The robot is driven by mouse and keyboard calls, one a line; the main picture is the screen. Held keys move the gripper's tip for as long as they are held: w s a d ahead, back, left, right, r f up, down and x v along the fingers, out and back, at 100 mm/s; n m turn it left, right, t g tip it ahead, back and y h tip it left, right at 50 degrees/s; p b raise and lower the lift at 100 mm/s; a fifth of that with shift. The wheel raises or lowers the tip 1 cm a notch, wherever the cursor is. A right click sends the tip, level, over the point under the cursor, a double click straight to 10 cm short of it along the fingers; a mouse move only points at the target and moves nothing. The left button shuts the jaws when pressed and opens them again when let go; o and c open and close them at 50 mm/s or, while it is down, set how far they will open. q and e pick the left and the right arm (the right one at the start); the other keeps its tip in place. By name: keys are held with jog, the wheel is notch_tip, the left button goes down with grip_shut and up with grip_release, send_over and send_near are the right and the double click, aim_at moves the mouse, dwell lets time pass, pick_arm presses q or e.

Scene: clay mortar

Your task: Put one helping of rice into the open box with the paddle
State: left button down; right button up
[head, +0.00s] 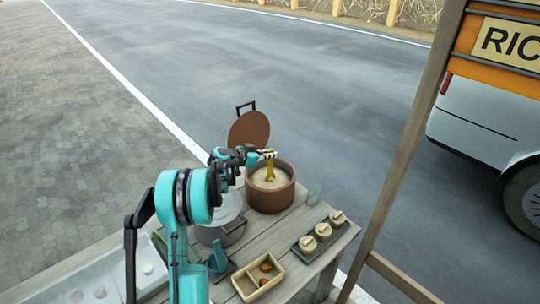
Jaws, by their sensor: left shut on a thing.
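My left gripper (267,155) is shut on the yellow paddle (270,171), above the brown rice pot (271,202). The paddle points down into the pot, toward the pale rice (266,181); its lower end is too small to tell whether it carries rice. The open box (258,286) is cream with a divider and sits at the table's front. A few orange-brown pieces lie in it; I see no rice there. My right gripper is out of view.
A brown round lid (249,129) stands upright behind the pot. A grey pot (221,236) is partly hidden by my arm. A green tray (303,252) holds three round lidded containers. A clear glass (315,194) stands at the right. A teal item (217,263) is left of the box.

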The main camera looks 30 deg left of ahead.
pick_arm(q)
jog(key=shift+r+p, duration=3)
jog(key=shift+r, duration=2.2)
jog(key=shift+f, duration=0.1)
